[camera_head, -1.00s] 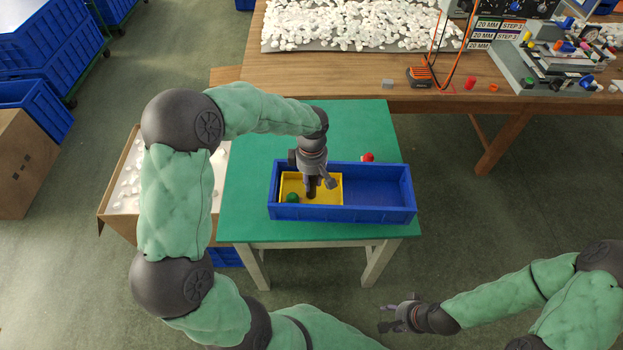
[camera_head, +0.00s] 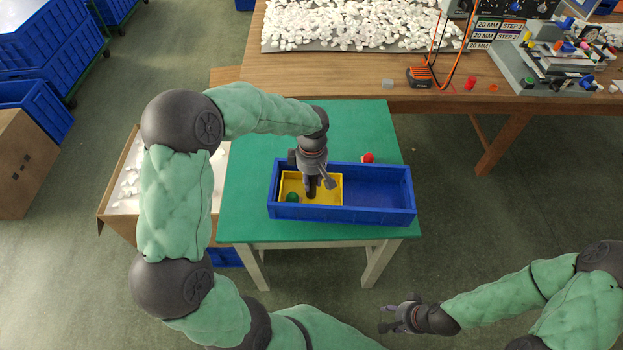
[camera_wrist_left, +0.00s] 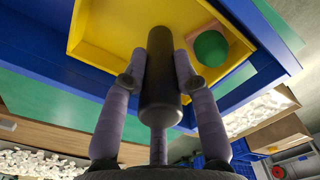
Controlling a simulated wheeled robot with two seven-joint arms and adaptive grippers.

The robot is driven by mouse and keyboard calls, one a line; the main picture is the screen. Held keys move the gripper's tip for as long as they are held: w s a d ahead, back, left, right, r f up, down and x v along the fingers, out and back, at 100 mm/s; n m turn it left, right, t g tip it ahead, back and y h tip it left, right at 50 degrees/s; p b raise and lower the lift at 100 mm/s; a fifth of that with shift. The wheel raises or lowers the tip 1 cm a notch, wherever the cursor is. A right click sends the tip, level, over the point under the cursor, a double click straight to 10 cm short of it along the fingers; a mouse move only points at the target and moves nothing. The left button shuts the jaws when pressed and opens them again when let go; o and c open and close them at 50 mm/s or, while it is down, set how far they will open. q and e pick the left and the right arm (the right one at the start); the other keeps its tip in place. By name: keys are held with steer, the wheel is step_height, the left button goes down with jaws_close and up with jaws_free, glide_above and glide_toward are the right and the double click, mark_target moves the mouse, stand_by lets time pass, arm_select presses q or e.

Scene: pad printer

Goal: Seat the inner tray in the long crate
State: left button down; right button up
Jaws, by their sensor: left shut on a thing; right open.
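The yellow inner tray (camera_head: 331,184) is inside the left part of the long blue crate (camera_head: 385,214), which stands on a green-topped table. A green round thing (camera_head: 292,197) is in the tray's front left corner; it also shows in the left wrist view (camera_wrist_left: 210,48). My left gripper (camera_head: 312,188) points down into the tray, shut on a dark upright post (camera_wrist_left: 160,75). The post's lower end is hidden, so I cannot tell whether it joins the tray, or whether the tray lies flat on the crate floor. My right gripper (camera_head: 388,319) is open and empty, away from the table.
The crate's right part is empty. A red and white thing (camera_head: 368,158) lies just behind the crate. A wooden bench (camera_head: 340,85) with white pieces and a printer stands behind. A cardboard box (camera_head: 123,205) stands left of the green table.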

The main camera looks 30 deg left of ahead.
arm_select(q)
steer(key=shift+f, duration=0.2)
stand_by(0.4)
steer(key=c, duration=0.9)
jaws_free()
step_height(320, 180, up, 12)
steer(key=shift+r, duration=0.1)
